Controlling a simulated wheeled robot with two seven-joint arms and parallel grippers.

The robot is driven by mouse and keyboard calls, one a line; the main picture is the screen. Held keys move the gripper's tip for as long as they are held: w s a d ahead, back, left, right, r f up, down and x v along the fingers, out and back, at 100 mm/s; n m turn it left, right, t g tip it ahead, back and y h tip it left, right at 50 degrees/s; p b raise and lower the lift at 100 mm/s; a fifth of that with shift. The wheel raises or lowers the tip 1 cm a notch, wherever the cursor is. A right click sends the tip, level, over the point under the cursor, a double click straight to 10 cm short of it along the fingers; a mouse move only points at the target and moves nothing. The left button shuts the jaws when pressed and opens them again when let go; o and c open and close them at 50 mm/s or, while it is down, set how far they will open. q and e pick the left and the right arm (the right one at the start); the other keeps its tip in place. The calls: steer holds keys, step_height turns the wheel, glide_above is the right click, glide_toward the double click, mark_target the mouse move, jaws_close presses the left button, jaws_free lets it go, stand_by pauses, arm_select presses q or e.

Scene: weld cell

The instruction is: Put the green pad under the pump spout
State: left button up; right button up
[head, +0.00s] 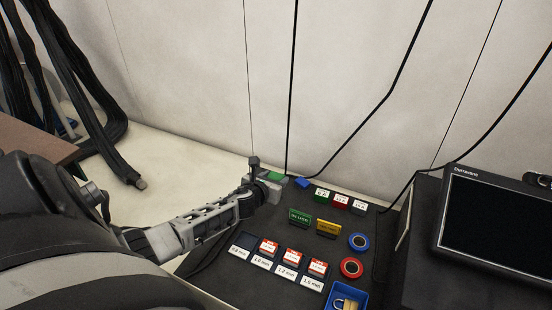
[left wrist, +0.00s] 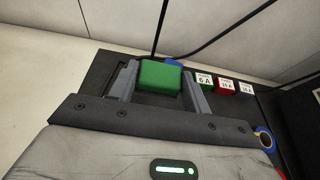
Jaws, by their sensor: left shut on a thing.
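The green pad (head: 276,176) is at the far left edge of the dark panel. In the left wrist view it is a green block (left wrist: 161,76) between the two fingers. My left gripper (head: 266,181) is shut on it. The gripper hides part of the pad, and I cannot tell whether the pad touches the panel. A small blue piece (head: 302,182) lies just beyond it to the right. I cannot make out a pump spout in either view. My right gripper is not in view.
The dark panel (head: 222,278) bears several labelled blocks, a green block (head: 299,216), a yellow block (head: 328,228), a blue ring (head: 359,242), a red ring (head: 351,268) and a blue tray with a padlock (head: 345,304). A monitor (head: 497,222) stands right. Black cables hang behind.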

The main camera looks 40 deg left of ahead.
mark_target(278, 180)
arm_select(q)
steer(key=shift+s+d+r+p, duration=0.4)
steer(key=shift+s+d, duration=0.2)
steer(key=shift+s, duration=0.2)
steer(key=shift+s+d+r+p, duration=0.3)
steer(key=shift+s+d+r, duration=0.2)
steer(key=shift+s, duration=0.25)
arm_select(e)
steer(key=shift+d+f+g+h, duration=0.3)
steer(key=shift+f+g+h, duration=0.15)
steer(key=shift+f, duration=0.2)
